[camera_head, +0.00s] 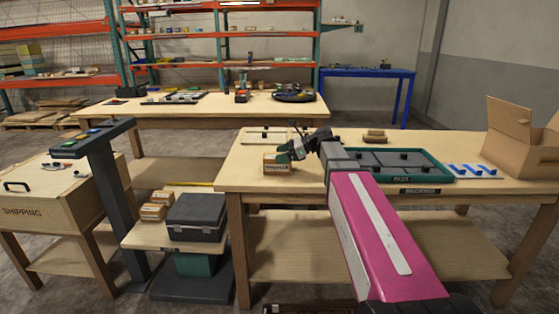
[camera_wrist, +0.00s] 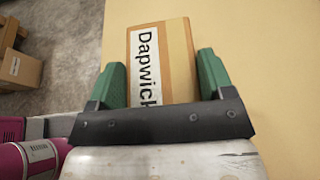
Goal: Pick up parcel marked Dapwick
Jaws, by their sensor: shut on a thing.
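The parcel marked Dapwick (camera_wrist: 159,55) is a small brown box with a white label in the wrist view. It also shows near the left end of the right-hand wooden table in the head view (camera_head: 277,165). My gripper (camera_wrist: 160,80) has green fingers, one on each side of the parcel, and is shut on it. In the head view my gripper (camera_head: 291,152) is at the parcel's upper right. The lower part of the label is hidden behind the gripper's dark crossbar. I cannot tell whether the parcel touches the tabletop.
The table (camera_head: 255,183) also holds a green-edged tray (camera_head: 440,172), a flat panel (camera_head: 265,134), blue pieces (camera_head: 471,170) and an open cardboard box (camera_head: 520,150). Left of it, a low stand bears a dark case (camera_head: 195,216) and small parcels (camera_head: 158,203). A shipping chest (camera_head: 45,205) stands far left.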

